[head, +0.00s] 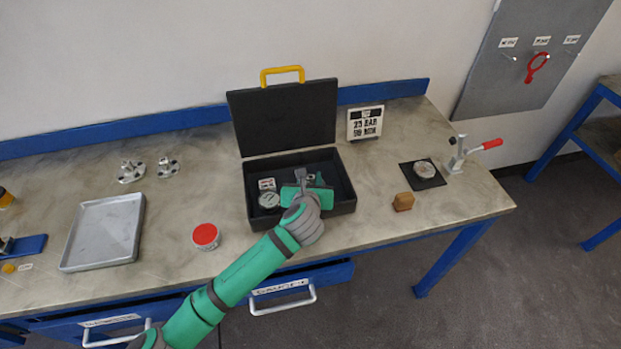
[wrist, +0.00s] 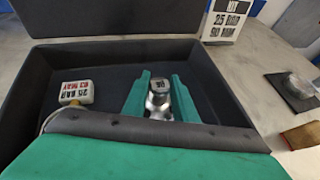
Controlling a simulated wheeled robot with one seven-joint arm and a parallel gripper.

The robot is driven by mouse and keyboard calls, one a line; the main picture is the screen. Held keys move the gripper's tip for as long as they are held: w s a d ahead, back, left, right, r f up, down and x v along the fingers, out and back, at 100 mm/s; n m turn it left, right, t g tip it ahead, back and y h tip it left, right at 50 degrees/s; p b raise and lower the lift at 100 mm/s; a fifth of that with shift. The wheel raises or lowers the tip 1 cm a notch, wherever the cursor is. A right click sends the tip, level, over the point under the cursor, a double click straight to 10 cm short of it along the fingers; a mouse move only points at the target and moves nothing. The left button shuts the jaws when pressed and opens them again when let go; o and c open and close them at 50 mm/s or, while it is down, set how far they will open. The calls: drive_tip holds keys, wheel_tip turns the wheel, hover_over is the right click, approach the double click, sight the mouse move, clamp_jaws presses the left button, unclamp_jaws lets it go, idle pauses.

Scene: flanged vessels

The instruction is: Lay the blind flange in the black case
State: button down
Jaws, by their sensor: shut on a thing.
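The black case (head: 251,210) stands open on the bench, its lid (head: 285,118) raised behind it. Its dark floor also shows in the wrist view (wrist: 107,80). My gripper (head: 312,180) is inside the case outline, towards its right half. In the wrist view, my two green fingers (wrist: 160,98) are shut on a shiny metal piece with a small label on its top knob, which I take for the blind flange (wrist: 158,104). Its lower part is hidden by my gripper, so I cannot tell whether it touches the case floor.
A round, pale-faced item (head: 269,200) and a white tag (wrist: 76,93) lie at the left in the case. A metal disc (head: 424,168) sits on a black mat to the right, near a wooden block (head: 403,201). A red-topped tub (head: 206,236) and grey tray (head: 104,232) stand left.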

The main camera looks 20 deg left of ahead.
drive_tip(key=c, duration=1.4)
unclamp_jaws()
drive_tip(key=shift+s+f+g, duration=0.15)
drive_tip(key=shift+f+g, duration=0.25)
drive_tip(key=shift+f, duration=0.55)
drive_tip(key=shift+c, duration=0.2)
drive_tip(key=shift+r, duration=0.45)
drive_tip(key=v, duration=1.2)
drive_tip(key=shift+r, duration=0.3)
drive_tip(key=shift+a, duration=0.15)
